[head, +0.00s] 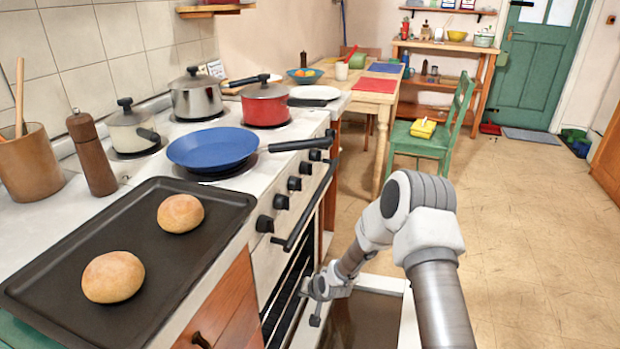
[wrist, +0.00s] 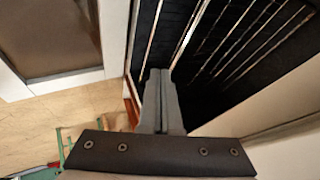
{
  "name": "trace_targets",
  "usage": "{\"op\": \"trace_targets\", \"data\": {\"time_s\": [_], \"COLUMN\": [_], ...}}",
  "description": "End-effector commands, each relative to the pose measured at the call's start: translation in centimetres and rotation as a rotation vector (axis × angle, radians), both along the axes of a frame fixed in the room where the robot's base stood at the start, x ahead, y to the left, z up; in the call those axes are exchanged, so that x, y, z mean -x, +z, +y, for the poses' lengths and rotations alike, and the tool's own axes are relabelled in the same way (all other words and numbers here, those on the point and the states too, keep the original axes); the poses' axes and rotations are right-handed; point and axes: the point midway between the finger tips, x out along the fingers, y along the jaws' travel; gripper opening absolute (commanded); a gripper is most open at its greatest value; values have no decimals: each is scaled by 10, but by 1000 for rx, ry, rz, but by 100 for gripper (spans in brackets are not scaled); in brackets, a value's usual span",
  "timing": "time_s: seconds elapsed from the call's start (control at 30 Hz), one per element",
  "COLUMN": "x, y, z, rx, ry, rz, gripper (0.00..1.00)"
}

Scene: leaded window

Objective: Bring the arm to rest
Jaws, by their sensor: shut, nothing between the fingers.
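My arm reaches down in front of the stove (head: 262,240). My gripper (head: 315,318) is at the oven opening, above the lowered oven door (head: 378,318), which has a white frame and brownish glass. In the wrist view my gripper's two grey fingers (wrist: 160,74) are together, with nothing between them. They point toward the edge of the dark oven, where rack bars (wrist: 235,45) show. The open door (wrist: 62,28) is at upper left there. I cannot tell whether my gripper touches the oven.
A baking tray (head: 55,270) with two buns lies on the counter. A blue pan (head: 212,147) and several pots stand on the hob. A green chair (head: 420,142) and wooden table (head: 375,84) are beyond.

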Motion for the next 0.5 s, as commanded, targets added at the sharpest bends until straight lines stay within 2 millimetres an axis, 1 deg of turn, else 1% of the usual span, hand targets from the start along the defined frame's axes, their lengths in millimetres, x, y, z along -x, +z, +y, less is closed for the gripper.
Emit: {"op": "trace_targets", "data": {"time_s": [0.07, 0.17, 0.27, 0.3, 0.37, 0.5], "x": [-3, -5, -5, -5, -2, 8], "y": [11, 35, 71, 86, 108, 159], "z": [-3, -10, -22, -27, -35, -53], "rx": [11, 43, 89, 110, 139, 207], "ry": [5, 21, 41, 48, 58, 75], "rz": [-6, -12, -21, -24, -25, -29], "gripper": [0, 0, 0, 0, 0, 0]}}
